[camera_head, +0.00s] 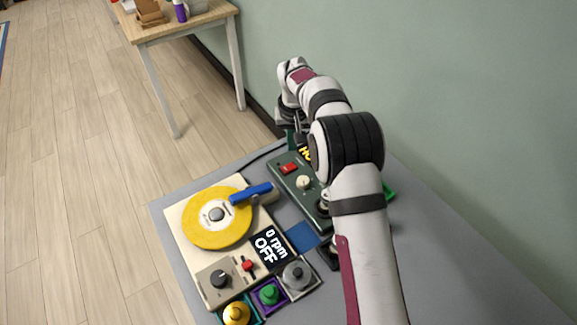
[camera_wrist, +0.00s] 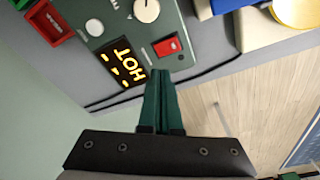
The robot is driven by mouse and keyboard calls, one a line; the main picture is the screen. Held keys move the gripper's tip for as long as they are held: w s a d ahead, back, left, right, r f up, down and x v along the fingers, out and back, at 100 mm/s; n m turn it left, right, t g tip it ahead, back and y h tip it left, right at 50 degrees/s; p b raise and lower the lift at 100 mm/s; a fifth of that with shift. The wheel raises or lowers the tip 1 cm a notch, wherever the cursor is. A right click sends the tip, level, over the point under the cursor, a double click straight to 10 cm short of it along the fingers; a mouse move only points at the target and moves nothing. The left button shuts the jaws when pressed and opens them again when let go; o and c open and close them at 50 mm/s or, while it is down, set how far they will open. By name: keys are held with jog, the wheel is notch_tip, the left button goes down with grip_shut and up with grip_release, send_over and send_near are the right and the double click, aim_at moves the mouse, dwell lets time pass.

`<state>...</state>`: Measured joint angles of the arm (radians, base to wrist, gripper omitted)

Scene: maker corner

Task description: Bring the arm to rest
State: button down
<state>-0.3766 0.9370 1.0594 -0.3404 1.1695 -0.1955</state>
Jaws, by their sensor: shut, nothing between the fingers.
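My gripper (camera_wrist: 161,75) shows in the wrist view with its two green fingers together and nothing between them. Its tips are beside the lit "HOT" display (camera_wrist: 124,68) of a grey-green control box; I cannot tell the exact gap. In the head view my arm reaches from the bottom edge over the table to the far end of this control box (camera_head: 286,180). There my arm partly hides the box, and the fingertips are hard to make out.
A turntable unit with a yellow disc (camera_head: 205,232) and blue-handled arm (camera_head: 251,193) stands on the grey table (camera_head: 460,270); its display (camera_head: 268,250) reads "0 rpm OFF". Several coloured knobs sit in front. A wooden side table (camera_head: 190,24) stands beyond. The table's right part is clear.

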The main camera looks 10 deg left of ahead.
jog(key=shift+r, duration=0.25)
jog(key=s+d+r+m, duration=0.3)
jog(key=s+d+r, duration=0.7)
jog(key=s+r, duration=0.1)
jog(key=s+d+m+g, duration=0.1)
jog(key=s+d+m, duration=0.1)
jog(key=s, duration=1.2)
jog(key=s+d+m+g+y, duration=0.1)
jog(key=s+d+m, duration=0.2)
jog(key=s, duration=1.1)
jog(key=shift+s+d+m, duration=0.15)
jog(key=shift+d+m, duration=0.15)
jog(key=shift+d, duration=0.6)
